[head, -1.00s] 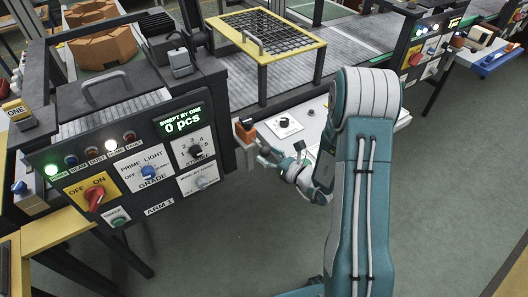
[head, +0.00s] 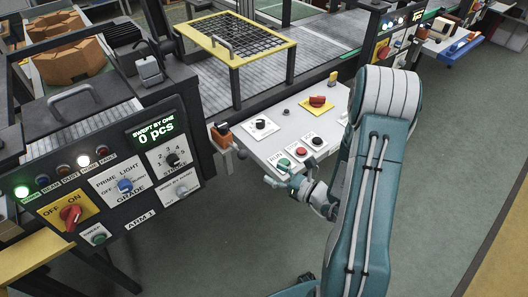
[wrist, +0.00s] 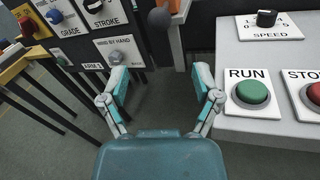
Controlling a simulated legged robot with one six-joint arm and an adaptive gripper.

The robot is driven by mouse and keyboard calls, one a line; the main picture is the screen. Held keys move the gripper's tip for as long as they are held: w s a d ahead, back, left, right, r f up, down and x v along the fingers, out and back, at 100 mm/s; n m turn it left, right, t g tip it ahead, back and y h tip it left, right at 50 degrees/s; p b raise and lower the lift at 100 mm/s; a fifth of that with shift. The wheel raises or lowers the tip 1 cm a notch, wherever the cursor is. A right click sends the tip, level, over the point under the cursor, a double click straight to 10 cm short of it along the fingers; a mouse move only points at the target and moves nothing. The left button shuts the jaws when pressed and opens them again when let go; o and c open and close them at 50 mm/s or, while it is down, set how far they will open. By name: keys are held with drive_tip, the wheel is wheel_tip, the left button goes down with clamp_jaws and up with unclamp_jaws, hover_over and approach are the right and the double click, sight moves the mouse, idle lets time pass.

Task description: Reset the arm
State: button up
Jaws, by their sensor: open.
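The ARM 1 control panel (head: 110,190) stands at the left, its display (head: 156,128) reading "SWEPT BY ONE 0 pcs". It carries a red OFF/ON knob (head: 70,214), a blue GRADE knob (head: 125,185), a black STROKE knob (head: 173,159), a grey BY HAND knob (head: 181,190) and a green button (head: 98,238). My gripper (head: 276,173) is open and empty, beside the white console and right of the panel. In the wrist view the gripper (wrist: 160,75) has its fingers wide apart, with the grey knob (wrist: 118,57) beyond the left finger and the floor between them.
The white console (head: 283,118) holds a green RUN button (wrist: 252,92), a red STOP button (wrist: 315,92), a SPEED knob (wrist: 266,18) and a red knob on yellow (head: 317,101). Floor in front is clear.

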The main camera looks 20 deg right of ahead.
drive_tip(key=s+a+r+n+g+y, duration=0.2)
drive_tip(key=s+a+r+n+g, duration=1.1)
drive_tip(key=n, duration=0.6)
drive_tip(key=s+d+r+n+t+h, duration=0.3)
drive_tip(key=d+r+n+h, duration=0.3)
drive_tip(key=r+n+h, duration=0.3)
drive_tip(key=s+n+h, duration=0.1)
drive_tip(key=n+h, duration=0.2)
drive_tip(key=shift+s+t, duration=0.3)
drive_tip(key=shift+s, duration=0.05)
drive_tip(key=shift+d, duration=0.1)
